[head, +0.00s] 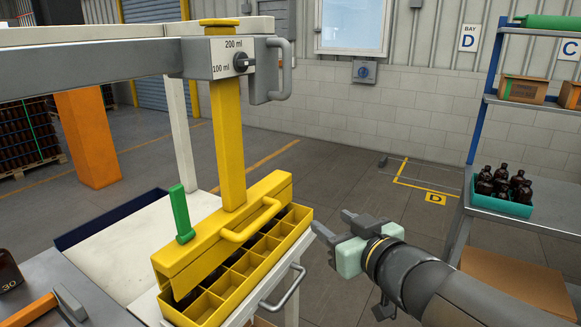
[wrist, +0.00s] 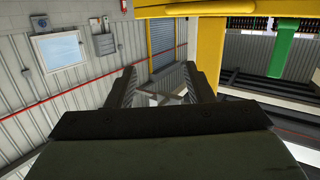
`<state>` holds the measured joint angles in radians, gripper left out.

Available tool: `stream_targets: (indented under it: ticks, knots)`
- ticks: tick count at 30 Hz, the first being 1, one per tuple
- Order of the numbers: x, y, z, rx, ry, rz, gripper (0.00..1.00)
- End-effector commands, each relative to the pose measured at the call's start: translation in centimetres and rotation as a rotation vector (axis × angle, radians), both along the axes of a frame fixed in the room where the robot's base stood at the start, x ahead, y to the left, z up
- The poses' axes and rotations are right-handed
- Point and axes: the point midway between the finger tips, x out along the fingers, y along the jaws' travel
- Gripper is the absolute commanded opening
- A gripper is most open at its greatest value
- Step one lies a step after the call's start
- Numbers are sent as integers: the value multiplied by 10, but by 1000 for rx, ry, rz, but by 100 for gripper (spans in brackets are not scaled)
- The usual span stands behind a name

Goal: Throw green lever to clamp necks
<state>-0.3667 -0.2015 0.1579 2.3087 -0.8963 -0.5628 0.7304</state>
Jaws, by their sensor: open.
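The green lever (head: 181,214) stands upright on the left end of the yellow clamp head (head: 222,232) in the head view. It also shows at the upper right of the wrist view (wrist: 283,48). The clamp head hangs from a yellow post over a yellow divided crate (head: 240,264). Dark shapes show under and behind the head; bottle necks there are mostly hidden. My gripper (head: 335,224) is open and empty, to the right of the crate and apart from the lever. Its two fingers (wrist: 160,85) show parted in the wrist view.
A yellow handle (head: 250,221) juts from the clamp head's front. A beam with a volume dial (head: 241,63) and grey handle crosses above. A shelf at right holds a teal tray (head: 502,205) of amber bottles. Floor behind my gripper is clear.

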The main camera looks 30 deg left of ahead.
Motion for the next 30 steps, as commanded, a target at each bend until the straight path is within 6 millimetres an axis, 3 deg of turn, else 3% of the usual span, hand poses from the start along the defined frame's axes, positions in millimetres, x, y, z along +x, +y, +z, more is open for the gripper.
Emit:
stream_targets:
  ticks: [1,3,6,9,17,30]
  knots:
    - [-25,30,20,50,-19,143,47]
    - [-59,57,37,104,-27,313,47]
    - [-95,78,50,147,-19,483,47]
    - [-113,86,55,166,-12,567,47]
    - [-117,118,56,171,-7,587,47]
    - [-112,214,56,170,-9,583,47]
